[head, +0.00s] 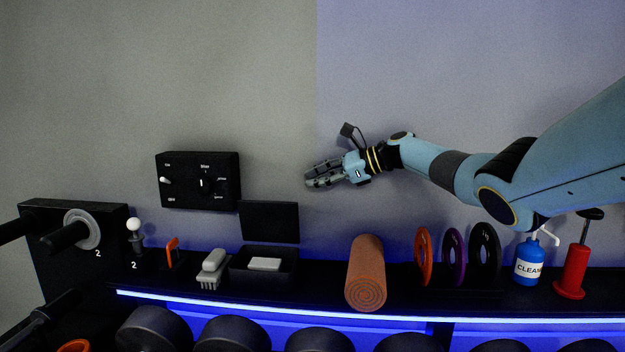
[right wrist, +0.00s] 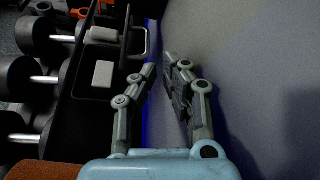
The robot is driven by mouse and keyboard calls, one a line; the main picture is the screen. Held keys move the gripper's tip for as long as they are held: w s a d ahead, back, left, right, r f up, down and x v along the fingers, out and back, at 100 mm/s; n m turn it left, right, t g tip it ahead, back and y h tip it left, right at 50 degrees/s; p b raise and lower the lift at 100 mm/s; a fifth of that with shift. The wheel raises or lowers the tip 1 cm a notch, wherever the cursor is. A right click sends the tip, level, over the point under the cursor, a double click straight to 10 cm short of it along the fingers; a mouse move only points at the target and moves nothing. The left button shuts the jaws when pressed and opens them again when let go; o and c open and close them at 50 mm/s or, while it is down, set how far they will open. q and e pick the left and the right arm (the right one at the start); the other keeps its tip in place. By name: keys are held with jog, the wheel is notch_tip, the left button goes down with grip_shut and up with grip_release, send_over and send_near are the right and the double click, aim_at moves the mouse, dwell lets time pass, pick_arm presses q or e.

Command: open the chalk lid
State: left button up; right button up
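The black chalk box (head: 240,268) sits on the shelf with a white chalk block (head: 265,264) inside. Its dark flat lid (head: 269,221) stands upright at the back of the box, so the box is open. In the right wrist view the lid (right wrist: 126,38) shows nearly edge-on, with a loop handle on its back; the chalk block (right wrist: 103,74) is visible too. My right gripper (head: 308,178) is above and to the right of the lid, in front of the wall and apart from it. Its fingers (right wrist: 162,66) are spread and empty. My left gripper is not in view.
A grey brush (head: 213,266) stands left of the box, an orange foam roller (head: 366,270) right of it. A black control panel (head: 198,181) is on the wall. Rings, a cleaner bottle (head: 528,262) and dumbbells are further along and below.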

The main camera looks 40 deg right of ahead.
jog(key=shift+d+r, duration=0.15)
jog(key=shift+d, duration=0.25)
jog(key=shift+s, duration=0.1)
jog(key=v, duration=0.7)
jog(key=shift+s+a, duration=0.15)
jog(key=shift+s, duration=0.15)
